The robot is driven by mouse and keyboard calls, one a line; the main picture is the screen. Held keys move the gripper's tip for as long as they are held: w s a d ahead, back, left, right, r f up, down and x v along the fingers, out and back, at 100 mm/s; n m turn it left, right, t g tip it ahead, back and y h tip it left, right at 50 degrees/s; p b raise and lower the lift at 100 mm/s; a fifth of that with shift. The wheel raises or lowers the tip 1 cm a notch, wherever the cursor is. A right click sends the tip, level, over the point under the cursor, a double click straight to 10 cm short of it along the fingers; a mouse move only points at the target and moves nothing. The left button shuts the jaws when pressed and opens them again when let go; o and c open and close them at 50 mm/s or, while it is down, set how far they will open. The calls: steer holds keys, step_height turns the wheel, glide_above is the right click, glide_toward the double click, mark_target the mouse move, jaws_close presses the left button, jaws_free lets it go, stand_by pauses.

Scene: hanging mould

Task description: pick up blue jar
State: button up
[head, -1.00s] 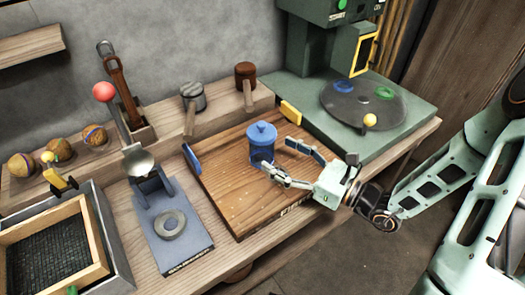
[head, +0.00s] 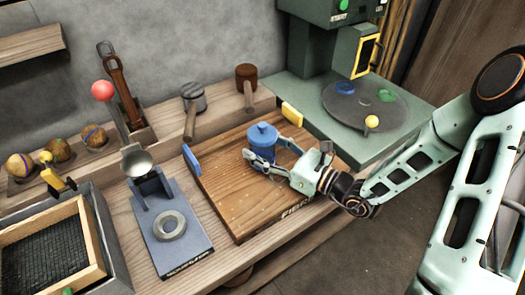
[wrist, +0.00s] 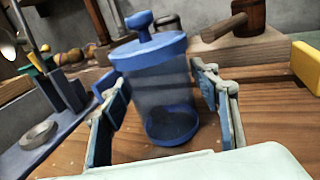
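The blue jar (head: 262,143) stands upright on the wooden board (head: 225,195), with a knobbed blue lid. In the wrist view the jar (wrist: 155,90) has a see-through body between a blue lid and a blue base ring. My gripper (head: 266,150) is low over the board with one finger on each side of the jar. In the wrist view the fingers of my gripper (wrist: 163,105) stand apart, with narrow gaps showing beside the jar's lower body. Contact at the fingertips is hard to tell.
A blue block (head: 192,160) and a yellow block (head: 291,112) sit at the board's edges. A blue-grey stand with a ring (head: 170,225) is to the left. Mallets (head: 246,85) lie behind. A green machine with a round plate (head: 365,105) stands at the right.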

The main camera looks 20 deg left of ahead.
mark_target(263, 134)
steer(key=c, duration=1.1)
steer(key=shift+r, duration=0.15)
steer(key=shift+r+p, duration=0.3)
steer(key=shift+r, duration=0.25)
step_height(263, 134, up, 2)
steer(key=shift+r+p, duration=0.1)
steer(key=shift+p, duration=0.35)
steer(key=s+d+r+p, duration=0.4)
steer(key=s+r+p, duration=0.1)
steer(key=p, duration=0.3)
steer(key=s+d+r+p, duration=0.4)
steer(key=s+r+p, duration=0.1)
steer(key=p, duration=0.3)
steer(key=s+d+r+p, duration=0.5)
steer(key=r+p, duration=0.2)
steer(key=p, duration=0.2)
steer(key=shift+d+r, duration=0.1)
steer(key=shift+r, duration=0.15)
